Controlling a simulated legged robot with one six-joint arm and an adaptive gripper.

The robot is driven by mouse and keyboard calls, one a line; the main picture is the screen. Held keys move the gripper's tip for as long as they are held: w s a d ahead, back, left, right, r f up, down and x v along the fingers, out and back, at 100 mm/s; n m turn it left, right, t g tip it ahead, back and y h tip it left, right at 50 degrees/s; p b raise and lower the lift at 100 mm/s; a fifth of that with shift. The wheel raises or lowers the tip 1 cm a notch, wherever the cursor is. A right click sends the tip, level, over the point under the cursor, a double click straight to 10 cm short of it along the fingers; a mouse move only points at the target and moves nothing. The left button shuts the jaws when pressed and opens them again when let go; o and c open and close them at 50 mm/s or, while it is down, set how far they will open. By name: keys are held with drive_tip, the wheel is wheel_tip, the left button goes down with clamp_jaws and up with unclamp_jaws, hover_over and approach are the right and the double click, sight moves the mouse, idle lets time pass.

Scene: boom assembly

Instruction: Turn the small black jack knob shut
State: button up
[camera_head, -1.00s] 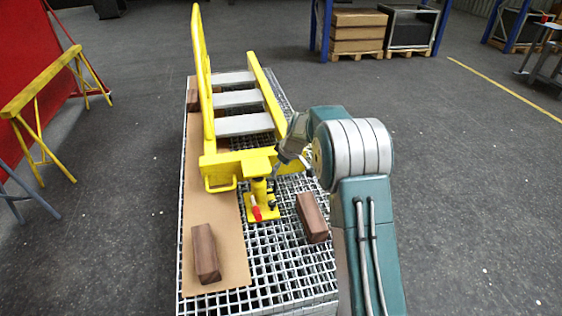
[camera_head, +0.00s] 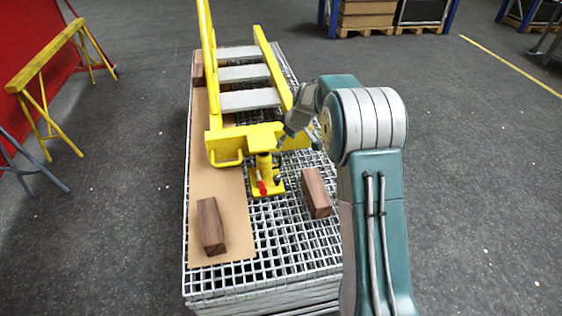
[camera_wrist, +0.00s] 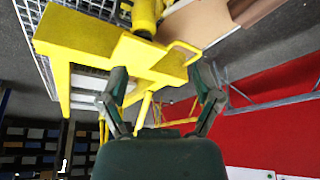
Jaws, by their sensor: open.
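The yellow jack (camera_head: 264,168) stands upright on the grating under the yellow boom's end plate (camera_head: 243,139). Its base has a red tip (camera_head: 262,188) at the front. A small dark part, perhaps the black knob (camera_head: 277,179), shows at the jack's right side, too small to make out clearly. My gripper (camera_head: 298,142) is to the right of the jack's top, close to the end plate. In the wrist view my gripper (camera_wrist: 161,88) has its fingers spread and empty, with the yellow end plate (camera_wrist: 90,38) beyond them. The jack (camera_wrist: 146,14) is at the top edge; the knob cannot be made out there.
Brown wooden blocks lie left (camera_head: 211,226) and right (camera_head: 316,192) of the jack. A cardboard sheet (camera_head: 235,225) covers the left of the grating stack (camera_head: 290,240). A yellow trestle (camera_head: 45,65) stands at the left.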

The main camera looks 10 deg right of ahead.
drive_tip(key=n, duration=0.2)
approach(278, 178)
drive_tip(key=x, duration=1)
drive_tip(key=shift+w+f, duration=0.1)
drive_tip(key=shift+w, duration=0.1)
drive_tip(key=shift+y, duration=0.3)
clamp_jaws()
